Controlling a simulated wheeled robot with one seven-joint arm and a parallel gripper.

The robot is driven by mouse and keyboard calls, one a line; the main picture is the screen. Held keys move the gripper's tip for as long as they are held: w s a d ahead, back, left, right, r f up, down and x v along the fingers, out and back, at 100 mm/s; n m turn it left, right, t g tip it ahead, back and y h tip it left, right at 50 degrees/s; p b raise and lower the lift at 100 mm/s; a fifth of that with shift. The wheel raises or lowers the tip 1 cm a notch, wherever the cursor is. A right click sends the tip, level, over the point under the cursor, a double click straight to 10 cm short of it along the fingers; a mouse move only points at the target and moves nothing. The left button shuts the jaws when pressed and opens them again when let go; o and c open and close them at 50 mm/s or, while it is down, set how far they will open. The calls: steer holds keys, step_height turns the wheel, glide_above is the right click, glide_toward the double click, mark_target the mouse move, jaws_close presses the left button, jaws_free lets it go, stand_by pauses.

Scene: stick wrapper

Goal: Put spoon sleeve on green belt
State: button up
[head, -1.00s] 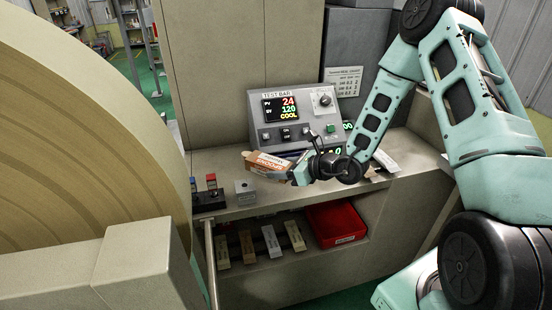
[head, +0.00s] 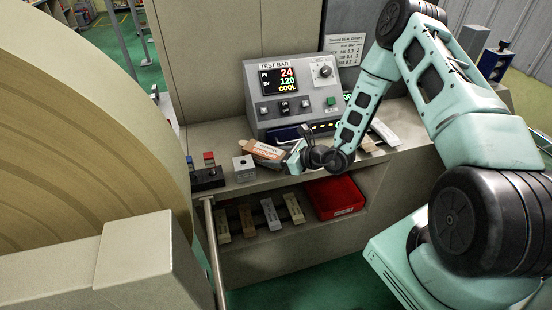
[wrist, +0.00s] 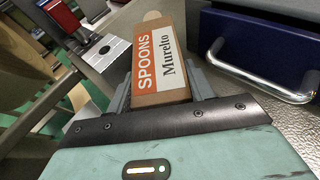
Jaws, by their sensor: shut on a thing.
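The spoon sleeve (wrist: 158,65) is an orange-brown and white box marked "SPOONS" and "Murelto", with a pale rounded tip showing at its far end. My gripper (wrist: 160,95) is shut on it, a finger on each side. In the head view the sleeve (head: 264,151) is at the front of the test bar panel, over the grey counter, with my gripper (head: 292,156) at its right end. I cannot tell whether the sleeve touches the counter. No green belt can be made out; only a green floor shows.
The test bar panel (head: 292,92) stands behind the sleeve. A small grey block (head: 244,168) and a red-and-blue switch box (head: 207,175) sit to its left. A red bin (head: 337,197) and several labelled strips lie on the shelf below. A large tan roll (head: 80,120) fills the left.

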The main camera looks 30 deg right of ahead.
steer(key=shift+f, duration=0.8)
steer(key=shift+f, duration=0.1)
steer(key=o, duration=1)
